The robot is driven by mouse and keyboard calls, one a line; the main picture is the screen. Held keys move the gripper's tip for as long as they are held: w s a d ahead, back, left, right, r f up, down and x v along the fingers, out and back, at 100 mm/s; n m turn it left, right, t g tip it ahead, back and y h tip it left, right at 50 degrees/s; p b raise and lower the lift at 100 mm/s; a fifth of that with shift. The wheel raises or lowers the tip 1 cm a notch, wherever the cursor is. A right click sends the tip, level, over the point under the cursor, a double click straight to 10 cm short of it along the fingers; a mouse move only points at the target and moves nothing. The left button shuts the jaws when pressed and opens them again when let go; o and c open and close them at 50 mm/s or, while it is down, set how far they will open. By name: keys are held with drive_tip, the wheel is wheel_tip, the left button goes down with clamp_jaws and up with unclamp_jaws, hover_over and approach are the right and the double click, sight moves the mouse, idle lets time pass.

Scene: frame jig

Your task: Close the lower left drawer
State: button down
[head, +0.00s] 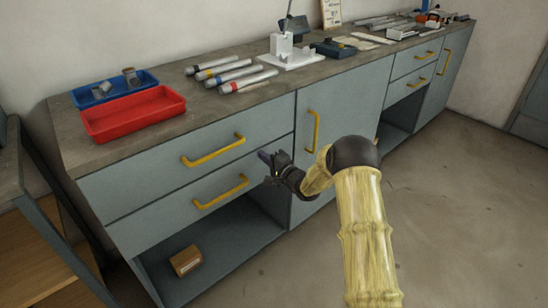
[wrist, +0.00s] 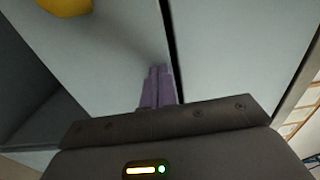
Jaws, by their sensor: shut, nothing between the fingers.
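The lower left drawer (head: 150,217) is a grey-blue front with a yellow bar handle (head: 221,193), below the upper left drawer (head: 140,180). Its front looks flush or nearly flush with the cabinet; I cannot tell if a small gap remains. My gripper (head: 264,156) is shut and empty at the right end of the drawer fronts, right of the handle. In the wrist view the purple fingers (wrist: 159,87) are together, close against the lower drawer front (wrist: 110,60), beside the dark seam. Whether they touch it is unclear. The handle (wrist: 66,5) shows at the top left.
An open shelf under the drawer holds a brown box (head: 186,260). A cabinet door (head: 335,115) with a yellow handle is to the right. The floor at right is clear.

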drive_tip(key=p+v, duration=0.3)
drive_tip(key=v, duration=1.1)
idle(0.4)
